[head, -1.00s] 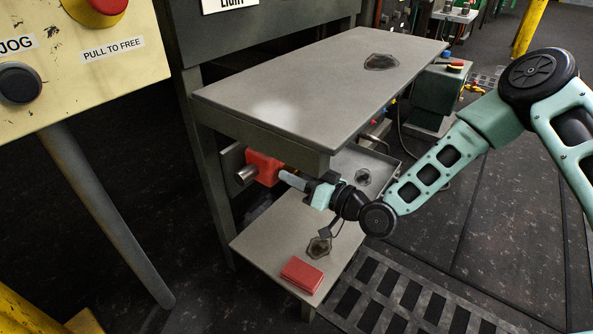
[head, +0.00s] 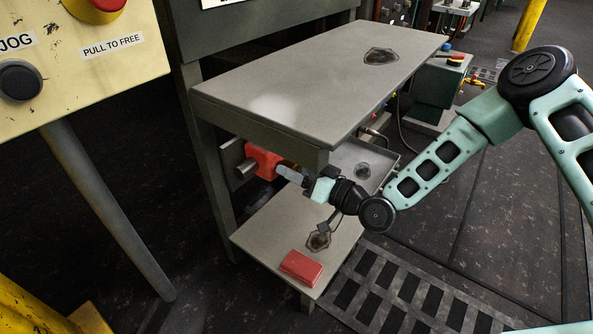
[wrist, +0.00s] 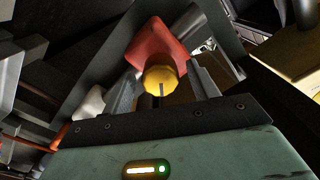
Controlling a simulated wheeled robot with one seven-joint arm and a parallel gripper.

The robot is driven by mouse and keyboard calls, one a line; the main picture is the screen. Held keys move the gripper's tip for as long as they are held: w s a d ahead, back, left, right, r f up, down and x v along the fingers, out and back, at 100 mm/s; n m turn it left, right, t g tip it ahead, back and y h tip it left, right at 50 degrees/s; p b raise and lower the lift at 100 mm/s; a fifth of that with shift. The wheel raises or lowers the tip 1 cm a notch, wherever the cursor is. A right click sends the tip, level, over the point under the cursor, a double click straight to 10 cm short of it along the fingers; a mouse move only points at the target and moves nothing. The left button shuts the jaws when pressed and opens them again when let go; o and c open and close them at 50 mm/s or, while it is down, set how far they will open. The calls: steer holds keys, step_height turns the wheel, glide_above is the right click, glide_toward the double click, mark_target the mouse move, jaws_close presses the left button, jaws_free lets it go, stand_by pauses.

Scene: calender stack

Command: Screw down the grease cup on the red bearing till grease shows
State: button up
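The red bearing (head: 262,160) sits under the grey tabletop, on a shaft at the frame's left leg. It also shows in the wrist view (wrist: 158,42). The yellow grease cup (wrist: 161,80) with a dark mark on its face stands in front of it; I cannot make it out in the head view. My gripper (head: 284,172) points left at the bearing from the right. In the wrist view its grey fingers stand to either side of the cup, with narrow gaps showing, so it looks open. Whether a finger touches the cup is unclear. I see no grease at the cup.
The grey tabletop (head: 300,85) overhangs my gripper closely. Below is a lower shelf (head: 270,235) with a dark stain and a red block (head: 301,267). A grey tray (head: 385,160) lies behind my wrist. A yellow control box (head: 60,60) stands at left. A floor grate (head: 400,300) is at front.

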steer(key=shift+d, duration=0.1)
steer(key=p+v, duration=0.6)
steer(key=v, duration=1.1)
steer(key=shift+s+d, duration=0.1)
steer(key=shift+s, duration=0.05)
steer(key=shift+r, duration=0.1)
